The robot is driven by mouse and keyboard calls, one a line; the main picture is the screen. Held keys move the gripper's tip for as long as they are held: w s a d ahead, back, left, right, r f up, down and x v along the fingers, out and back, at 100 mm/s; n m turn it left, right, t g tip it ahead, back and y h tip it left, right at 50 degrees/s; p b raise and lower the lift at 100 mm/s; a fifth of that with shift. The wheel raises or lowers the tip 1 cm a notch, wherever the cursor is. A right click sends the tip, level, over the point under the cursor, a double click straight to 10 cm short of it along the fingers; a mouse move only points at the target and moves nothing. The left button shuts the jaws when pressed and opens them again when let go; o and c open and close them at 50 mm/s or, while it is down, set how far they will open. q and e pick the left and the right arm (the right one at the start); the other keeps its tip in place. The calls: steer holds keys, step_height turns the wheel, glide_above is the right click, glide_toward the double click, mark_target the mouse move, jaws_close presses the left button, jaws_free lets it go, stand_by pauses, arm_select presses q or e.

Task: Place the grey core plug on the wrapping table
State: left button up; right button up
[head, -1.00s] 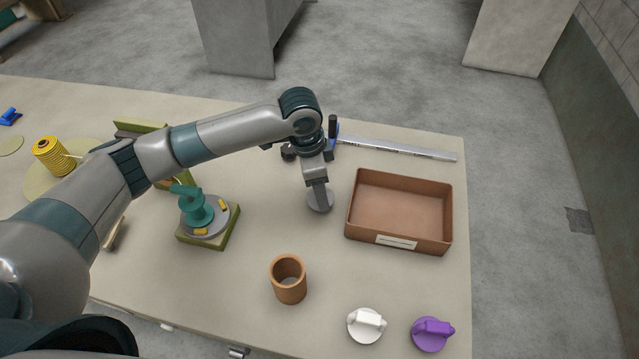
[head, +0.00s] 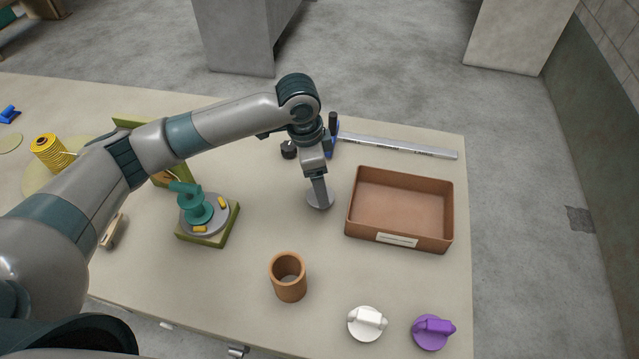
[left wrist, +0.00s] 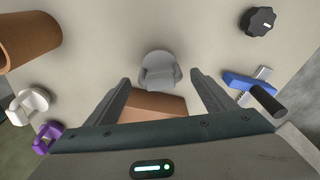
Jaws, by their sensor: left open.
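The grey core plug (head: 320,202), a round disc with a raised grip, sits on the pale wrapping table (head: 262,225) left of the brown tray. In the left wrist view the plug (left wrist: 158,66) lies ahead of and between my fingertips, grip towards me. My left gripper (head: 318,188) points down over it and partly hides it in the head view. In the left wrist view the left gripper (left wrist: 160,79) is open, with both fingers apart from the plug and nothing held. My right gripper is not in view.
The tray (head: 447,215) stands right of the plug. A brown tube (head: 290,290), a white plug (head: 366,323) and a purple plug (head: 432,331) stand nearer. A green stand (head: 228,230) is at left. A black knob (head: 289,149) and metal rule (head: 400,147) lie behind.

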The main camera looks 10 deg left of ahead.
mark_target(313, 197)
arm_select(q)
step_height(313, 197, up, 10)
steer(key=a+b, duration=0.1)
steer(key=b, duration=0.1)
steer(key=shift+s+a, duration=0.2)
steer(key=shift+s, duration=0.05)
steer(key=shift+f, duration=0.1)
stand_by(0.4)
